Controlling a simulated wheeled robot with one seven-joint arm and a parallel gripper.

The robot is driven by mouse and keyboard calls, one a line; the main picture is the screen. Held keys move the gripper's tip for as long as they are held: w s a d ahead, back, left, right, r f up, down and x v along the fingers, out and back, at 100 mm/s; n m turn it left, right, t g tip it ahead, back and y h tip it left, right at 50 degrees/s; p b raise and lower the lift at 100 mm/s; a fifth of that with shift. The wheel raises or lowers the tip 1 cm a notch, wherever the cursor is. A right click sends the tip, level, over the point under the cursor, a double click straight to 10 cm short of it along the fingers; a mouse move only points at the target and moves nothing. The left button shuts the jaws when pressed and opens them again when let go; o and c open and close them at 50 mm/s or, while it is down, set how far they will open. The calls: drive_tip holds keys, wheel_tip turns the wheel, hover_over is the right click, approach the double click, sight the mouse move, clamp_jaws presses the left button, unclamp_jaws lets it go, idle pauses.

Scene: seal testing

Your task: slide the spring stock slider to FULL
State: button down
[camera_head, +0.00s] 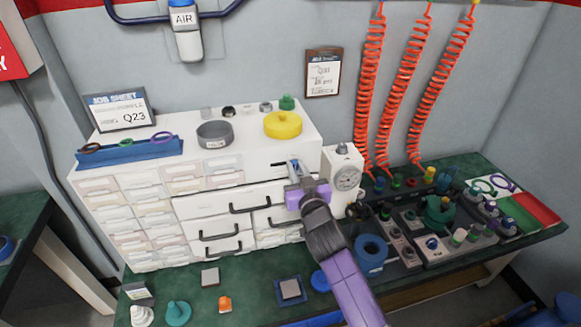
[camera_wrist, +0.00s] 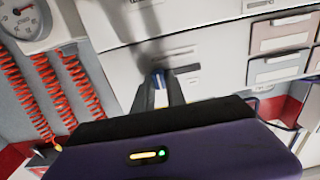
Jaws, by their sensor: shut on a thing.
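A dark slot (camera_head: 279,164) shows to the left of the fingers. In the wrist view the slot (camera_wrist: 186,69) runs to the right of them. No FULL mark is readable.
A dial gauge box (camera_head: 343,178) stands close to the right of my gripper. Black drawer handles (camera_head: 250,206) stick out below and left. A yellow round part (camera_head: 283,124) and a grey bowl (camera_head: 214,134) sit on the cabinet top. Red coiled hoses (camera_head: 370,90) hang at the right.

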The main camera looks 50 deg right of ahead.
drive_tip(key=shift+s+d, duration=0.15)
drive_tip(key=shift+d, duration=0.1)
drive_tip(key=c, duration=1.4)
unclamp_jaws()
drive_tip(key=shift+o, duration=0.2)
drive_tip(key=shift+s+a, duration=0.2)
drive_tip(key=b+v, duration=0.2)
drive_tip(key=v, duration=0.5)
drive_tip(key=shift+s, duration=0.15)
